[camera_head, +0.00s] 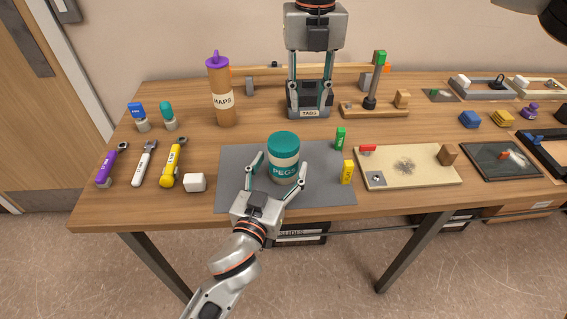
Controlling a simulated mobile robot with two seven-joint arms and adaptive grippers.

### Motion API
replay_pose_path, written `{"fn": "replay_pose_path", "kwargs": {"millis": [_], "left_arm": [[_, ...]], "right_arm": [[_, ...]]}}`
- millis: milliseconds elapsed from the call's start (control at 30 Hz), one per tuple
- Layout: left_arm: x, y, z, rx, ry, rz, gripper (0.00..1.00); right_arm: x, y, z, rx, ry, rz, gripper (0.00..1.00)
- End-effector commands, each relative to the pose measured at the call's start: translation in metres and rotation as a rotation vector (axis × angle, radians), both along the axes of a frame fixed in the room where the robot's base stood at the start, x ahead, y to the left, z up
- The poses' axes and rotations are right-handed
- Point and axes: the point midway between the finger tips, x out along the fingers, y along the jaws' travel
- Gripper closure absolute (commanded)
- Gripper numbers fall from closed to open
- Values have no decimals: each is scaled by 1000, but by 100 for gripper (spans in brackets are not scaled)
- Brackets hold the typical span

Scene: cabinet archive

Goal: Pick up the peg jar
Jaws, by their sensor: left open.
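The peg jar (284,169) stands upright on a grey mat (235,188) near the front of the table. It has a teal lid, a pale body and a teal band reading PEGS. My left gripper (280,163) is open, with its fingers spread to either side of the jar and its palm on the near side. Small gaps show between the fingertips and the jar. My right gripper (311,98) points down at the back, its fingers spread at a dark box labelled TAGS (310,114). I cannot tell whether they grip it.
A green block (340,138) and a yellow block (347,172) stand just right of the jar. A white cube (195,183) and several tools lie left of the mat. A tan MAPS tube (221,95) stands behind. A cream board (410,170) lies to the right.

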Motion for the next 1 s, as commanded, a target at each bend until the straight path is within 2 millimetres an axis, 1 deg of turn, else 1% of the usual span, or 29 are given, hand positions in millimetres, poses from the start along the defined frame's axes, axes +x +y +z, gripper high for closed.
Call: {"fn": "replay_pose_path", "kwargs": {"millis": [33,100,200,467,567,600,667,1000], "left_arm": [[7,-3,1,1,-3,-1,33],[15,-7,1,1,-1,-1,33],[22,-10,1,-1,-1,-1,33],[24,-11,0,-2,1,-1,33],[24,-11,0,-2,1,-1,56],[24,-11,0,-2,1,-1,67],[24,-11,0,-2,1,-1,81],[24,-11,3,-3,-1,-1,81]], "right_arm": [[0,0,0,0,0,0,72],[0,0,0,0,0,0,72],[0,0,0,0,0,0,72],[0,0,0,0,0,0,72],[0,0,0,0,0,0,72],[0,0,0,0,0,0,72],[0,0,0,0,0,0,72],[0,0,0,0,0,0,72]]}}
